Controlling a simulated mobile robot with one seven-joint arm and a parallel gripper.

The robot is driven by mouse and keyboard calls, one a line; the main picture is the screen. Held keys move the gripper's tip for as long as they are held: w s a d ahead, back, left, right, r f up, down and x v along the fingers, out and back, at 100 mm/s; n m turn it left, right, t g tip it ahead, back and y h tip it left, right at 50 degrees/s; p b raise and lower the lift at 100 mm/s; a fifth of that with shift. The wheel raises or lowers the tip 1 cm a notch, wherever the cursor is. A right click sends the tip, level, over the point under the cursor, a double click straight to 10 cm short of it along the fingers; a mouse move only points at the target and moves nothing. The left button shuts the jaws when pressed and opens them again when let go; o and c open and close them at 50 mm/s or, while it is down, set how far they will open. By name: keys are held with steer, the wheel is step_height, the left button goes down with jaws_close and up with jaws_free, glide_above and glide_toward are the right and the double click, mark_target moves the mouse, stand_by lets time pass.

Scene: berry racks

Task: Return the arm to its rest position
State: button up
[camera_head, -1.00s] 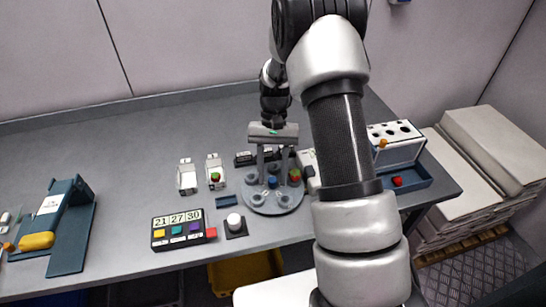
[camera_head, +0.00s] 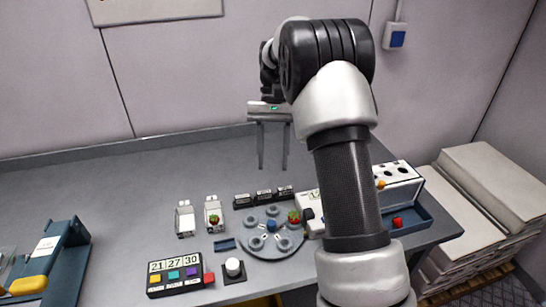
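My gripper (camera_head: 273,165) is raised above the back of the grey table, its two long fingers apart and pointing down with nothing between them. My arm reaches up from the lower right and bends over at the top. Below and in front of the gripper stands a round grey carousel (camera_head: 273,242) with several ring-shaped holders. It carries a blue piece (camera_head: 272,225) near its middle and a red and green berry (camera_head: 293,217) at its right side. The gripper is clear of both. My forearm hides part of the table to the right.
Two white racks (camera_head: 185,220) stand left of the carousel; one holds a red berry (camera_head: 213,219). A button panel (camera_head: 175,276) and a white knob (camera_head: 233,267) are in front. A blue stand (camera_head: 62,262) is far left, a blue tray (camera_head: 412,222) right. The back left table is clear.

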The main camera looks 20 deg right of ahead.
stand_by(0.4)
steer(key=s+a+r+n+t+p, duration=0.2)
steer(key=s+r+t, duration=0.2)
steer(key=s+r, duration=0.8)
steer(key=s+r+n+t+h+p, duration=0.1)
steer(key=s+r+t, duration=0.2)
steer(key=s, duration=1)
steer(key=t, duration=0.2)
steer(key=shift+s+a+n+t, duration=0.2)
steer(key=shift+s+n+t, duration=0.1)
steer(key=shift+t, duration=0.1)
